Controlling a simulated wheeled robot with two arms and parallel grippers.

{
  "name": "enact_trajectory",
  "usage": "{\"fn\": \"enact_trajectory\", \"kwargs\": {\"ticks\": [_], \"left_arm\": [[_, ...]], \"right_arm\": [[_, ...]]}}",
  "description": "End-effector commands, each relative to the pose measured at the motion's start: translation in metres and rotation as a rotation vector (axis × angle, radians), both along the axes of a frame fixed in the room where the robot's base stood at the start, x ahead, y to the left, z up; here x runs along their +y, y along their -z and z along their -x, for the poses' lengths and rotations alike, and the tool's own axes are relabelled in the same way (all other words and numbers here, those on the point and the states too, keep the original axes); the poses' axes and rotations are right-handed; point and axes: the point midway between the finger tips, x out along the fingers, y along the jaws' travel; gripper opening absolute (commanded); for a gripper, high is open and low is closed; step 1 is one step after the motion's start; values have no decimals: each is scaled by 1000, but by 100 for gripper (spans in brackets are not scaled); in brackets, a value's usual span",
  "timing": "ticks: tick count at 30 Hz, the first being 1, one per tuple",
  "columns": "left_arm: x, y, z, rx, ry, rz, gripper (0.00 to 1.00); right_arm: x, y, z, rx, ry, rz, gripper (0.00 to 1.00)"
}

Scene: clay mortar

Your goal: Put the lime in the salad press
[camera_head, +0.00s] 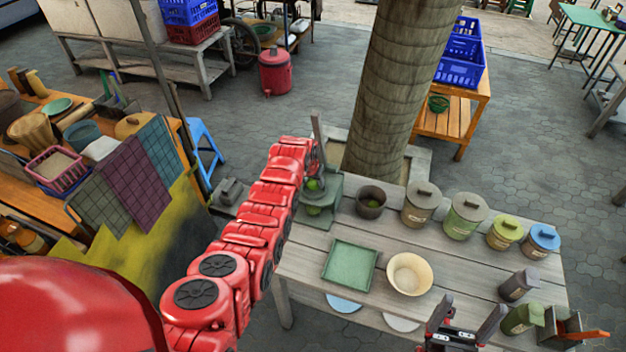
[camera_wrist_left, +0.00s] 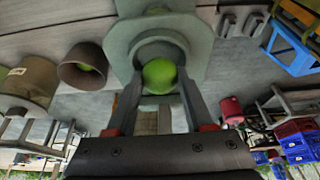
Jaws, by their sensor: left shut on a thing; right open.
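The green lime (camera_wrist_left: 159,76) is between the fingers of my left gripper (camera_wrist_left: 158,88), which is shut on it. The salad press (camera_wrist_left: 165,35) is a grey-green stand with a round cup, right behind the lime in the left wrist view. In the head view the lime (camera_head: 313,184) is at the upper part of the press (camera_head: 330,190), at the table's far left; I cannot tell whether it touches the cup. Another green patch shows lower on the press. My left arm partly hides it. My right gripper (camera_head: 466,322) is open and empty at the near edge.
A dark bowl (camera_head: 371,202) with something green inside stands right of the press. Several lidded canisters (camera_head: 420,207) line the table's back. A green tray (camera_head: 350,266) and a cream bowl (camera_head: 409,274) lie in front. A pillar (camera_head: 400,90) rises behind.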

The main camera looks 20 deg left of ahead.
Motion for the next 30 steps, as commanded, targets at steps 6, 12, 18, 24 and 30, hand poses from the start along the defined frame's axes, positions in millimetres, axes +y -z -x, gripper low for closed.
{"fn": "enact_trajectory", "kwargs": {"ticks": [6,12,18,24,30], "left_arm": [[0,9,0,-1,0,-1,0],[0,10,0,-3,0,-1,0],[0,14,0,-3,0,0,54],[0,13,0,-3,0,0,65],[0,8,0,-4,0,0,65]], "right_arm": [[0,-6,0,0,0,0,82],[0,-6,0,0,0,0,82],[0,-1,0,0,0,0,82],[0,-3,0,0,0,0,82],[0,-7,0,0,0,0,82]]}}
